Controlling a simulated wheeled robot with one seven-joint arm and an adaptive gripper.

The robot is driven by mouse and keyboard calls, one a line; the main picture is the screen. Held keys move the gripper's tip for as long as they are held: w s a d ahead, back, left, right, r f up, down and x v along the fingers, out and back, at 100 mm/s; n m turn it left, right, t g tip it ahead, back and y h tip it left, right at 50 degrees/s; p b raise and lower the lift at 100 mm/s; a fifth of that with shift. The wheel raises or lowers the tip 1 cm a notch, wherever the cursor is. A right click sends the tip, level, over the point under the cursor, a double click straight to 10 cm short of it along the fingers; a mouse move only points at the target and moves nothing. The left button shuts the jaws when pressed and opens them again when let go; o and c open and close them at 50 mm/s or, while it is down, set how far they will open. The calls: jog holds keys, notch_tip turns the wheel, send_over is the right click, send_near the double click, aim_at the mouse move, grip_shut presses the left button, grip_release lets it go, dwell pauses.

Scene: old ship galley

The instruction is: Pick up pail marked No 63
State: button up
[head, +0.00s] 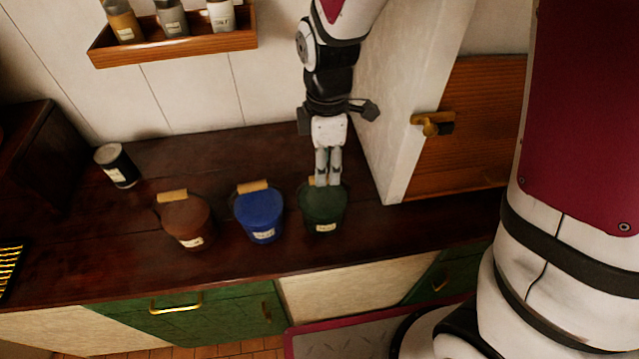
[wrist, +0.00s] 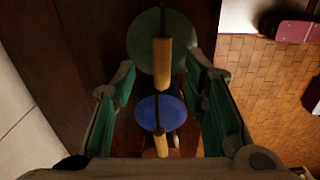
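Three lidded pails with wooden grips stand in a row on the dark counter: a reddish-brown pail (head: 186,222), a blue pail (head: 259,216) and a green pail (head: 323,212). Each has a pale front label; the numbers are too small to read, so I cannot tell which is No 63. My gripper (head: 327,182) points down at the green pail's top. In the wrist view my gripper (wrist: 161,66) is open, its fingers on either side of the green pail's wooden grip (wrist: 162,62), with gaps showing. The green pail's lid (wrist: 146,40) and the blue pail's lid (wrist: 172,112) also show there.
A dark labelled tin (head: 117,166) stands at the counter's back left. A wooden rack (head: 180,45) with jars hangs on the wall. A white cabinet side with a wooden door (head: 465,150) rises close to the right of my arm. Bare counter lies before the pails.

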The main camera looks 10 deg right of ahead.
send_over(323, 200)
jog(key=shift+w+d+f+p, duration=0.1)
jog(key=shift+w+f+p, duration=0.15)
jog(key=shift+f, duration=1)
jog(key=shift+w+d+f+p, duration=0.1)
jog(key=shift+w+f+p, duration=0.1)
jog(key=shift+f, duration=1)
jog(key=shift+a, duration=0.1)
grip_shut()
